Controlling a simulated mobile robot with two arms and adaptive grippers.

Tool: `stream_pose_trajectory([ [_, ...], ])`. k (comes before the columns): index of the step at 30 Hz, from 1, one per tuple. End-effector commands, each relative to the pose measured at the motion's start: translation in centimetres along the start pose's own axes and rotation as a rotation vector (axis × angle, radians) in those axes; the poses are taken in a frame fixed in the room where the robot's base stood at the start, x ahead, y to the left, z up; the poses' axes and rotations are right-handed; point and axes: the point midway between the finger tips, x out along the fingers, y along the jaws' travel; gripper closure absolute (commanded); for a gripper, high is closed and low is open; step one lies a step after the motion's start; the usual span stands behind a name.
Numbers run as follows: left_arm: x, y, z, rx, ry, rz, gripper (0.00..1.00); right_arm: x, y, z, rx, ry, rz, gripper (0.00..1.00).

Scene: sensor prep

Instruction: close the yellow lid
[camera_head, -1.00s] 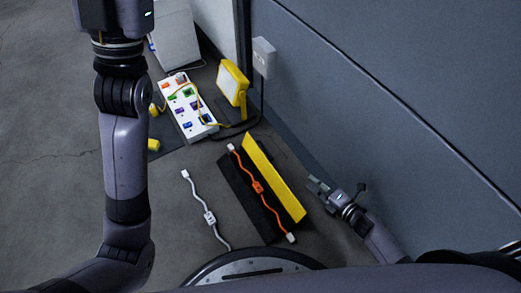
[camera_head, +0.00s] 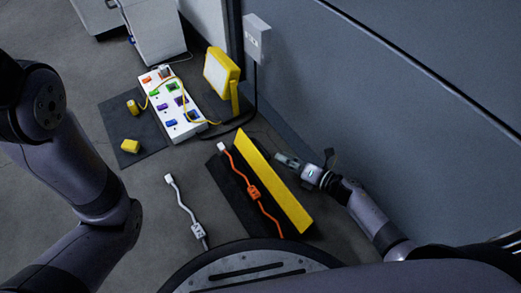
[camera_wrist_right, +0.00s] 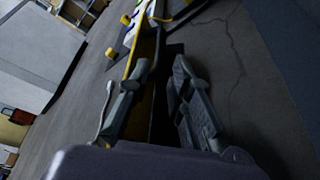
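The yellow lid (camera_head: 272,180) stands raised, tilted up along the right side of a low black case (camera_head: 228,190). An orange cable (camera_head: 253,191) with a small box in its middle lies along the case. My right gripper (camera_head: 284,160) is low beside the lid, on its wall side, near the lid's far half. In the right wrist view my right gripper (camera_wrist_right: 160,68) has its fingers apart, and the lid's yellow edge (camera_wrist_right: 142,55) runs beside the left finger. I cannot tell whether they touch. My left gripper is out of view.
A white cable (camera_head: 182,208) lies on the floor left of the case. Beyond are a white tray (camera_head: 170,104) with coloured parts, a yellow lamp (camera_head: 221,74) and yellow blocks (camera_head: 131,146) on a dark mat. A grey wall (camera_head: 370,90) bounds the right side.

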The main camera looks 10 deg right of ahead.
Motion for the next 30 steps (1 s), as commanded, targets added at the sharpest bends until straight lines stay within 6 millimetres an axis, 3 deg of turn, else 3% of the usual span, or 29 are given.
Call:
stream_pose_trajectory([
  [1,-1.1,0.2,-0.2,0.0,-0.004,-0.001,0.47,1.4,-0.3,-0.2,0.0,-0.001,0.004,0.8],
  [6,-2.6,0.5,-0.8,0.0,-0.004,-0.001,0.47,5.2,-0.3,-0.2,-0.001,-0.002,0.004,0.8],
  [13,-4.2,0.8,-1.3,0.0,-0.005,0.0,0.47,8.9,-0.3,-0.2,0.001,-0.001,0.001,0.8],
  [19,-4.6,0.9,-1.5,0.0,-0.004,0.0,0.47,10.3,-0.1,-0.1,0.001,0.0,0.0,0.8],
  [27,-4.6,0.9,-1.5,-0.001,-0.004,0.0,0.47,10.4,0.0,0.0,0.002,0.0,-0.001,0.8],
  [30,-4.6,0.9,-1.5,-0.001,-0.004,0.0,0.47,10.4,0.0,0.0,0.002,0.0,0.0,0.86],
])
